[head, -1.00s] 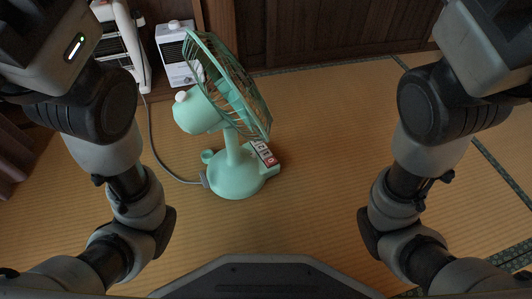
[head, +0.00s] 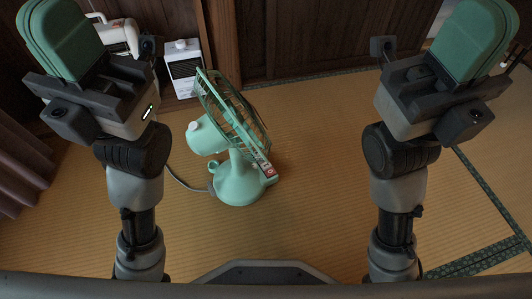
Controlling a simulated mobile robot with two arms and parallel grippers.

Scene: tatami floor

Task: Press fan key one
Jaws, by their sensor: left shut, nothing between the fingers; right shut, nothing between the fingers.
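A mint-green electric fan (head: 237,185) stands on the tatami left of centre in the head view. Its wire cage faces away to the upper right. A key panel (head: 268,168) sits on the right side of its base, with a red key at the near end; the cage covers part of the panel. Single key labels are too small to read. My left gripper (head: 62,38) is shut and empty, raised at the upper left, well apart from the fan. My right gripper (head: 476,42) is shut and empty, raised at the upper right, far from the fan.
A white box-shaped appliance (head: 183,68) stands behind the fan, with another white device (head: 118,38) partly hidden by my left arm. A grey cord (head: 180,183) runs from the fan base. Dark wooden panels (head: 310,40) close the back. The tatami (head: 320,190) right of the fan is clear.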

